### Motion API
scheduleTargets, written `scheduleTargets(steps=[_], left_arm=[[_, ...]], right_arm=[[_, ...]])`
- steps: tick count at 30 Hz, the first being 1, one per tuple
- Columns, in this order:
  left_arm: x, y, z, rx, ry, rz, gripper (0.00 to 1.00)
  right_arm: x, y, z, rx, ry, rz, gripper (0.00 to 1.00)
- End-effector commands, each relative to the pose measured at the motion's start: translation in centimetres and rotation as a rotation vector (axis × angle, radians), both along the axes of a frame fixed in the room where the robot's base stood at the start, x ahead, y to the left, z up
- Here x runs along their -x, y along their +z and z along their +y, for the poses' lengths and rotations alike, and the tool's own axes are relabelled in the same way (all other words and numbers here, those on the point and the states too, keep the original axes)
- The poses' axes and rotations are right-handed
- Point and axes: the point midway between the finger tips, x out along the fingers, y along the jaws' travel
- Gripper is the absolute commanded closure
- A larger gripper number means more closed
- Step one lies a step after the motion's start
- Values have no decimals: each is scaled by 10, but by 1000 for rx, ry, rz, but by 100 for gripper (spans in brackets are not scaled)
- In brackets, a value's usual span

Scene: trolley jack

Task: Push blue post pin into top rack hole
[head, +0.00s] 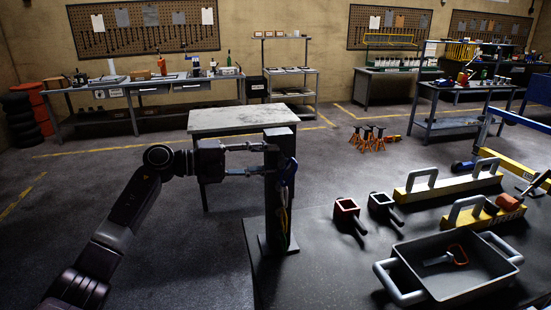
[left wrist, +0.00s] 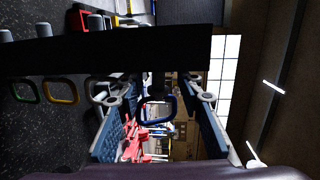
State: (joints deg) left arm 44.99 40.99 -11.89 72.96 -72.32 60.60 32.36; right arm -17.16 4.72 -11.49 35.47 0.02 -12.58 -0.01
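A dark upright post (head: 277,205) stands on a base plate at the left part of the dark work surface. A blue pin handle (head: 289,171) shows high on its right side. In the left wrist view the post (left wrist: 110,55) lies across the picture, and the blue ring-shaped handle (left wrist: 158,121) is the one nearest its top end. My left gripper (head: 264,160) is at the upper post, its fingers spread. In the left wrist view the blue handle sits between the fingers, with gaps on both sides. How deep the pin sits is hidden. My right gripper is not in view.
Yellow (left wrist: 62,92) and green (left wrist: 24,92) ring handles hang lower on the post. A grey tray (head: 460,290), a red square socket (head: 346,208) and yellow bars with grey handles (head: 448,186) lie to the right. A pale-topped table (head: 225,118) stands behind the post.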

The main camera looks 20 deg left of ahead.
Motion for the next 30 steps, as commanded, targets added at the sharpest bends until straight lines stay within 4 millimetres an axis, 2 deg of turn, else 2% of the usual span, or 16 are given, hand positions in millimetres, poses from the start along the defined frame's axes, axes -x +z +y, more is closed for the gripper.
scheduleTargets(steps=[1,3,12,18,25,26,30], left_arm=[[7,1,13,-5,10,0,66],[17,3,25,-3,10,-1,66],[52,11,62,-1,2,-2,66],[60,14,71,1,-1,-6,66],[60,15,71,1,-2,-6,66],[60,15,70,1,-2,-6,67],[56,17,66,3,4,-30,83]], right_arm=[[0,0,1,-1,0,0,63],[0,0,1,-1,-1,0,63],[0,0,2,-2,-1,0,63],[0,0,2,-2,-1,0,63],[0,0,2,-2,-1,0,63],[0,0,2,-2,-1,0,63],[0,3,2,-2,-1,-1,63]])
